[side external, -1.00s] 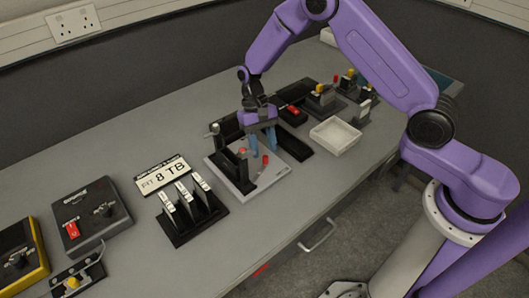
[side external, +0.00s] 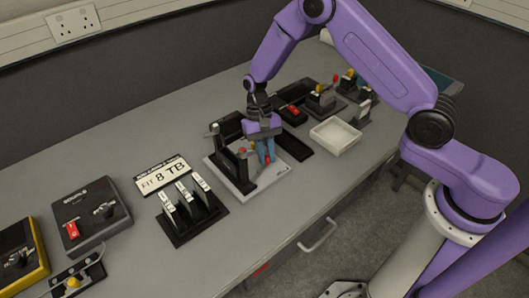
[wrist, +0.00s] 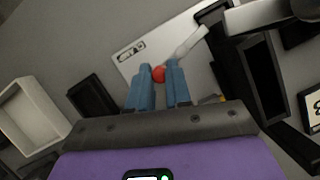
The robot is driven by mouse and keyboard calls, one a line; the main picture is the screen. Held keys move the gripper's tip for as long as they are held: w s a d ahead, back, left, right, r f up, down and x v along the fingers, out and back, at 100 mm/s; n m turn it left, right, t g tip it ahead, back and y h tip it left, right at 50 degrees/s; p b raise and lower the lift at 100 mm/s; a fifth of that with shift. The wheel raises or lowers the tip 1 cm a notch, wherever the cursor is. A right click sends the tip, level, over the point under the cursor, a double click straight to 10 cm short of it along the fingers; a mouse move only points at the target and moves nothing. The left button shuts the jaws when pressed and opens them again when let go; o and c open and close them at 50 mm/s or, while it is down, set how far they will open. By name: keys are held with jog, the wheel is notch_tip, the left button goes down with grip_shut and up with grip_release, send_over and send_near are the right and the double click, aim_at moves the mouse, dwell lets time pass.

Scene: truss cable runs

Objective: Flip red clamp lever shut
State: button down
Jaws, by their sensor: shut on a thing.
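The clamp fixture's light grey base plate (side external: 228,178) lies on the bench, with dark upright parts at its back and left. The red knob (side external: 267,158) of the clamp lever is low over the plate, between my fingertips. In the wrist view the red knob (wrist: 158,74) sits between the blue fingers, next to a pale bar (wrist: 190,43). My gripper (side external: 266,154) points down and is shut on the red knob; it also shows in the wrist view (wrist: 160,72). Another red spot (side external: 242,150) shows on the fixture left of my fingers. The rest of the lever is mostly hidden.
A sign (side external: 164,174) and a black rack (side external: 190,212) with several white-labelled plates stand left of the fixture. A white tray (side external: 335,136) is to its right. Black blocks lie behind. Switch boxes (side external: 90,215) stand at the far left. The bench front edge is near.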

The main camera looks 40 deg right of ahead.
jog(key=m, duration=0.1)
jog(key=s+m+y, duration=0.1)
jog(key=m, duration=0.1)
jog(key=shift+d+t, duration=0.1)
jog(key=shift+t, duration=0.3)
jog(key=c, duration=1.1)
grip_release()
jog(key=shift+o, duration=0.2)
jog(key=v, duration=1.7)
jog(key=shift+r, duration=0.2)
